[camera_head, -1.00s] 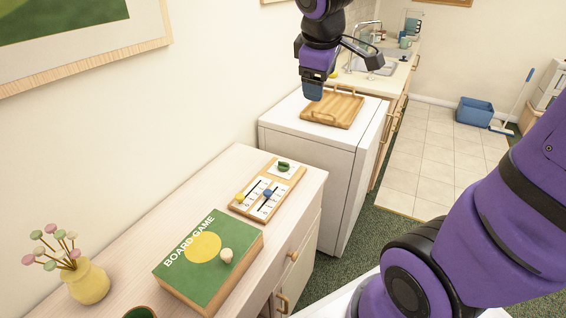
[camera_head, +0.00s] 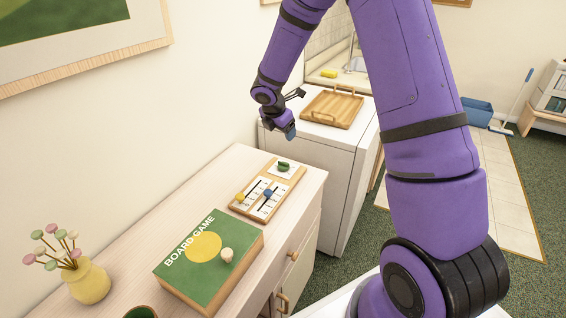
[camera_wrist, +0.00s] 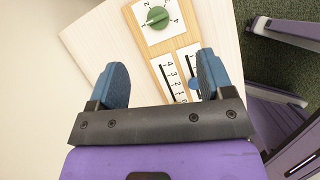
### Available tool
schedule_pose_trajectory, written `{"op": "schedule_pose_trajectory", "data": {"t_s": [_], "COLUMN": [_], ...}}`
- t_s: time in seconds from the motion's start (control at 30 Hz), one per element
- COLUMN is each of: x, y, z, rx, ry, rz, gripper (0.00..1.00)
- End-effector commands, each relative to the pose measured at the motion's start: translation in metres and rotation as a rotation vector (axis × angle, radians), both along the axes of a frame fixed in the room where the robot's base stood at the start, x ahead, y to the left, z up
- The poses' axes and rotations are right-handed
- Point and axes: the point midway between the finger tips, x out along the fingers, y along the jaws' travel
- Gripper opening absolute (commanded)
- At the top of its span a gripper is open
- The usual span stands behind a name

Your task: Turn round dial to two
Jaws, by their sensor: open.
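A wooden control panel (camera_head: 288,198) lies on the light wood cabinet top. A green round dial (camera_head: 284,166) sits on a white numbered plate at its far end. The dial also shows in the wrist view (camera_wrist: 157,16), near the top, ahead of my gripper. Two sliders, one with a yellow knob (camera_head: 240,197) and one with a blue knob (camera_head: 268,192), sit on the nearer part. My gripper (camera_head: 289,131) is above and beyond the panel, pointing down. In the wrist view, its blue fingers (camera_wrist: 160,80) are wide apart with nothing between them. Which number the dial points to is unclear.
A green board game box (camera_head: 208,258) with a round pale piece on it and a yellow vase (camera_head: 89,283) of flowers stand nearer on the cabinet (camera_head: 165,215). A wooden tray (camera_head: 333,108) rests on the white appliance behind. The wall runs along the left.

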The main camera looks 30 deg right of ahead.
Motion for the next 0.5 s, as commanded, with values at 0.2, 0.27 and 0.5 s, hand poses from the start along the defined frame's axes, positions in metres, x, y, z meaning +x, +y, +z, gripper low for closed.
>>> {"op": "schedule_pose_trajectory", "data": {"t_s": [0.2,0.27,0.5], "x": [0.018,0.020,0.025], "y": [0.001,0.001,-0.002], "z": [-0.058,-0.066,-0.083], "rx": [-0.021,-0.024,-0.027], "ry": [0.081,0.091,0.103], "rz": [0.176,0.202,0.233], "gripper": [0.74,0.74,0.74]}}
